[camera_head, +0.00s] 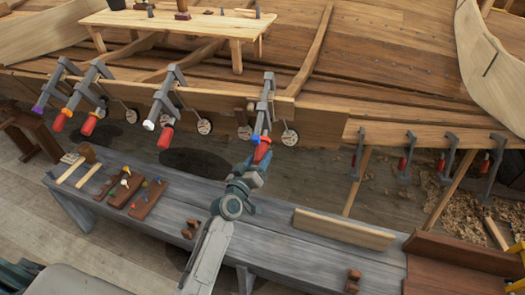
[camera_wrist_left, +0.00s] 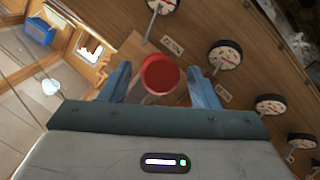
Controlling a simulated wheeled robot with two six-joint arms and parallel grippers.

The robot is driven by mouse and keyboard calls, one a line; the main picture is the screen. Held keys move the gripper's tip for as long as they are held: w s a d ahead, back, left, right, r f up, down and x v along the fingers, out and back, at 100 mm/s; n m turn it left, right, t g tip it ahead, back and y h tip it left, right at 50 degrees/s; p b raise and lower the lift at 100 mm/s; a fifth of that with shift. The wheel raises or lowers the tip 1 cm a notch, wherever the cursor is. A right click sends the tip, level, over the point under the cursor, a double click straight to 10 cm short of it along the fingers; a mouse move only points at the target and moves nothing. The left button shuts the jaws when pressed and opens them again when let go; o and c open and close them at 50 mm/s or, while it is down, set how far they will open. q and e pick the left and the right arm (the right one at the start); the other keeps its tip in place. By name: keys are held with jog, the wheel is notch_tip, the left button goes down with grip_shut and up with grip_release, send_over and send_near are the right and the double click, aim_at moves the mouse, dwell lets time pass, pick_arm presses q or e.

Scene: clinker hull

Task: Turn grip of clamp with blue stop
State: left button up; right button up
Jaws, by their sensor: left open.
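The clamp with the blue stop (camera_head: 265,105) is a grey clamp on the hull's plank edge, right of the other left-hand clamps in the head view. Its blue stop (camera_head: 256,139) sits just above its red grip (camera_head: 263,152). My left gripper (camera_head: 260,162) is at the grip from below. In the left wrist view the round red end of the grip (camera_wrist_left: 161,75) lies between the two blue fingers of my left gripper (camera_wrist_left: 161,83). The fingers are open, with a gap visible on each side of the grip. The blue stop is hidden in the wrist view. My right gripper is not in view.
Other clamps with red grips stand to the left, one with a white stop (camera_head: 149,125) and one with a purple stop (camera_head: 38,109). Round dials (camera_head: 290,137) hang along the plank. A grey bench (camera_head: 310,250) with tools and a loose board (camera_head: 343,229) runs below.

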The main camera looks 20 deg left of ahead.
aim_at(263, 153)
pick_arm(q)
jog(key=shift+w+d, duration=0.15)
jog(key=shift+w, duration=1.05)
jog(key=shift+w+d, duration=0.1)
jog(key=shift+w, duration=0.4)
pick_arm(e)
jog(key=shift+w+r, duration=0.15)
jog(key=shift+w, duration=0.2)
